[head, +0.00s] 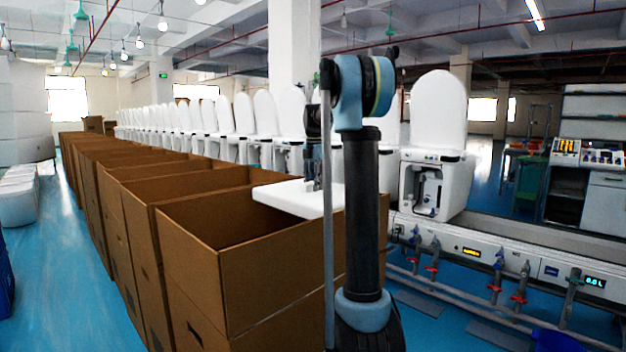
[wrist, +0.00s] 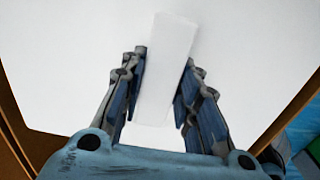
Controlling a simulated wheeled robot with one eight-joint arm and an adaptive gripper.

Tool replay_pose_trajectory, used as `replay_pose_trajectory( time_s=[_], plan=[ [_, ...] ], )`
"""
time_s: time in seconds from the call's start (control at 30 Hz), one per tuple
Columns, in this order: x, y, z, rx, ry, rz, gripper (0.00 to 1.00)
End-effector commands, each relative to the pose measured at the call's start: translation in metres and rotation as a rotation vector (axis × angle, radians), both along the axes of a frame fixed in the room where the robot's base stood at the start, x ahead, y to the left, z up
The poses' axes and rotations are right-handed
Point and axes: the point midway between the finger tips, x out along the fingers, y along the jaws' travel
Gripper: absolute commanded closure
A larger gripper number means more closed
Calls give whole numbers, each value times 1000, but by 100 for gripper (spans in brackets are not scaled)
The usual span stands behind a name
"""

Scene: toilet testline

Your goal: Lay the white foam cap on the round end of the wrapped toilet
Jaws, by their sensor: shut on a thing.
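The white foam cap (head: 285,197) is a flat white slab, roughly level, at the top of the nearest open cardboard box. In the wrist view the foam cap (wrist: 75,75) fills most of the picture, with a raised white ridge down its middle. My gripper (head: 313,182) points down at the cap. In the wrist view my gripper (wrist: 166,80) has its fingers on both sides of the ridge, shut on it. I cannot make out the wrapped toilet; the box's inside is dark and partly hidden by the cap. I cannot tell whether the cap touches anything below.
The nearest cardboard box (head: 195,262) heads a long row of open boxes going back left. Behind them stands a line of white toilets with raised lids, the nearest toilet (head: 437,145) at right. A test bench (head: 480,250) with valves and pipes runs at right. Blue floor (head: 75,270) is clear at left.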

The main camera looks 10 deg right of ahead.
Motion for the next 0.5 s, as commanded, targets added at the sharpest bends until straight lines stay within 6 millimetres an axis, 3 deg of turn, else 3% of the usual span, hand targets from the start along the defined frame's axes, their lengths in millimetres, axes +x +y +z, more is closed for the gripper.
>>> replay_pose_trajectory(
  time_s=[0.5],
  plan=[
    [0, 1, -50, 0, 0, 1, 100]
  ],
)
